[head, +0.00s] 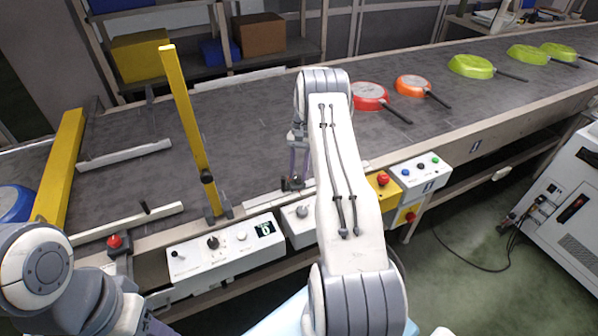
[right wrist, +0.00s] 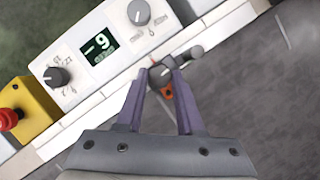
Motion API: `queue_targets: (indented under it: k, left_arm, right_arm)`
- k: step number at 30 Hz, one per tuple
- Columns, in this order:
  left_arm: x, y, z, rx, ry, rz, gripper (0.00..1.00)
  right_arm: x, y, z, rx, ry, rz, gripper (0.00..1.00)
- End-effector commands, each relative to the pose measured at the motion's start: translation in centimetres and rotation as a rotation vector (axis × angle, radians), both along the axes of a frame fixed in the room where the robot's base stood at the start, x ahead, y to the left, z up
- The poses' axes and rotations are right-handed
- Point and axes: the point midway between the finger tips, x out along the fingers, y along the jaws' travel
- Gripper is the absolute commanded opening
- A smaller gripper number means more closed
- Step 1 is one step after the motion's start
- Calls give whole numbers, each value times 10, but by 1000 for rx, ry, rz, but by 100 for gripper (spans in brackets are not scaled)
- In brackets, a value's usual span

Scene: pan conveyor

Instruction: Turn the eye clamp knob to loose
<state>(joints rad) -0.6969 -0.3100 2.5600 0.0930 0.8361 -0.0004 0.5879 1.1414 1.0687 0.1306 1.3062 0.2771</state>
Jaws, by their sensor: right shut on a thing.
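The eye clamp knob (right wrist: 160,76) is a dark grey knob with a red-orange part beside it, on the conveyor's near edge. The fingers of my right gripper (right wrist: 163,82) are closed on it from both sides and partly hide it in the right wrist view. In the head view my right gripper (head: 298,172) points down at the conveyor edge, with the small dark knob assembly (head: 293,184) at its tips, largely hidden by the arm. My left arm shows at the lower left of the head view; its gripper is out of sight.
A white control box (head: 228,247) with knobs and a display stands on the near rail. A yellow box with a red button (head: 383,179) is right of my arm. A yellow bar (head: 188,125) rises over the belt (head: 250,120). Red, orange and green pans lie farther right.

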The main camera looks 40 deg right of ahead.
Motion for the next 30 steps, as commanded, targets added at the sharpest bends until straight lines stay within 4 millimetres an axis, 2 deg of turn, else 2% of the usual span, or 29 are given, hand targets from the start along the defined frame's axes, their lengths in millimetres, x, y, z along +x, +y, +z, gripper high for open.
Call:
queue_targets:
  k: [10, 11, 12, 13, 24, 26, 30]
  left_arm:
    - [0, 0, 0, 0, 0, 0, 50]
    - [0, 0, 0, 0, 0, 0, 50]
    - [0, 0, 0, 0, 0, 0, 50]
    - [0, 0, 0, 0, 0, 0, 50]
    - [0, 0, -1, 0, 0, 0, 50]
    - [0, 0, -3, 0, 0, 0, 50]
    - [0, 0, -9, 0, 0, 0, 50]
  right_arm:
    - [0, 0, 0, 1, 1, 2, 0]
    - [0, 0, 0, 1, 1, 2, 40]
    - [0, 0, 0, 1, 2, 1, 56]
    - [0, 0, 0, 1, 2, 1, 66]
    - [1, -1, 2, -1, -1, 1, 66]
    - [2, -3, 6, -1, -1, 1, 66]
    - [8, -10, 27, -3, -4, -1, 66]
